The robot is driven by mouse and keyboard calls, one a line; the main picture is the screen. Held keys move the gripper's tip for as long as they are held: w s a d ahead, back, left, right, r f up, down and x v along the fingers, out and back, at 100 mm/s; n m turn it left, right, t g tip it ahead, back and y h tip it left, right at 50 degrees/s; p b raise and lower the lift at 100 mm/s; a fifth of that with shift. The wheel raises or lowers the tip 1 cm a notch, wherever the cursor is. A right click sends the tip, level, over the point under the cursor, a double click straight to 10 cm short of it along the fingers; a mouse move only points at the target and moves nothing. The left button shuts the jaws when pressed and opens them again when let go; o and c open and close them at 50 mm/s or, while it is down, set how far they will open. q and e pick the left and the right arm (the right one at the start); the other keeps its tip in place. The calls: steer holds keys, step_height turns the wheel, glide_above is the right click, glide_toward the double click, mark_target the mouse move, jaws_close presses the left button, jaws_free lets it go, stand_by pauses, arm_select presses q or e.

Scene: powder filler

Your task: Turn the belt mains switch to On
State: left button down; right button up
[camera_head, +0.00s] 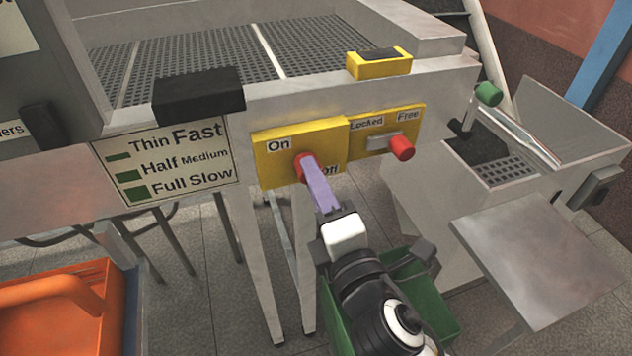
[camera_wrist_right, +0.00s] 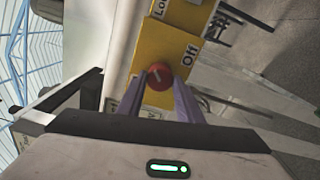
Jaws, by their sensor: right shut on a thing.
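The belt mains switch is a yellow plate (camera_head: 266,168) on the front of the belt frame, marked On at upper left and Off at lower right. The Off label is partly hidden by my gripper in the head view and shows clearly in the wrist view (camera_wrist_right: 190,52). Its red knob (camera_head: 303,162) sits between the two labels; it also shows in the wrist view (camera_wrist_right: 159,77). My right gripper (camera_head: 313,178), with purple fingers, is shut on this knob. I cannot tell which label the knob points to. My left gripper is out of view.
To the right, a second yellow plate marked Locked and Free (camera_head: 408,120) has a lever with a red tip (camera_head: 402,148). A green-knobbed lever (camera_head: 488,94) and a metal shelf (camera_head: 540,255) stand farther right. A green bin (camera_head: 336,305) is below, an orange crate (camera_head: 60,300) at lower left.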

stand_by(0.4)
steer(key=o, duration=1)
steer(key=shift+o, duration=0.2)
